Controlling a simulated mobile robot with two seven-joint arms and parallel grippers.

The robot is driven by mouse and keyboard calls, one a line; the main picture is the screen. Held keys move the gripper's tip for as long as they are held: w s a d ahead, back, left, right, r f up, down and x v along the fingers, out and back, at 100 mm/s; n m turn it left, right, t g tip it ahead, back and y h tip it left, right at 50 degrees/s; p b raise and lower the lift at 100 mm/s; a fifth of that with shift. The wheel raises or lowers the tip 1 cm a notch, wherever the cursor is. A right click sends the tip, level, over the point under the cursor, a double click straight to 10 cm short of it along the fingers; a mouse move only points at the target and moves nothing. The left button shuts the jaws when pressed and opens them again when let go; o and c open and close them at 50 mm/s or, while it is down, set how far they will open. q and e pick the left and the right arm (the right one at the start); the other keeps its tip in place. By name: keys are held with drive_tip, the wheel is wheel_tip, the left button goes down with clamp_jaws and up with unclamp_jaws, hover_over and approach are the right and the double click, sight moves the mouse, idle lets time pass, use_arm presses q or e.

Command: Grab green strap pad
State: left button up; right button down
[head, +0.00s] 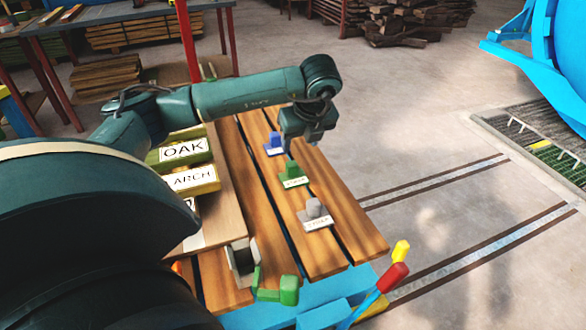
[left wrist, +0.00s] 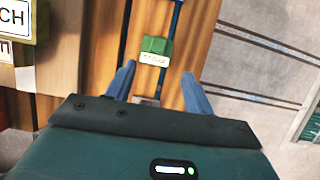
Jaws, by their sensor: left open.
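The gap in height cannot be judged. My right gripper is not in view.
Boxes labelled OAK (head: 183,150) and ARCH (head: 194,179) sit left of the pads on a wooden board. A green handle (head: 277,289) and red and yellow levers (head: 393,276) stand at the near edge.

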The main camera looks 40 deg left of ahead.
sight(293, 165)
use_arm(q)
drive_tip(key=x, duration=0.6)
drive_tip(key=shift+f, duration=0.4)
drive_tip(key=shift+b+x, duration=0.55)
drive_tip(key=shift+x, duration=2.15)
drive_tip(key=shift+s+a, duration=0.1)
drive_tip(key=shift+c, duration=0.2)
drive_tip(key=c, duration=1)
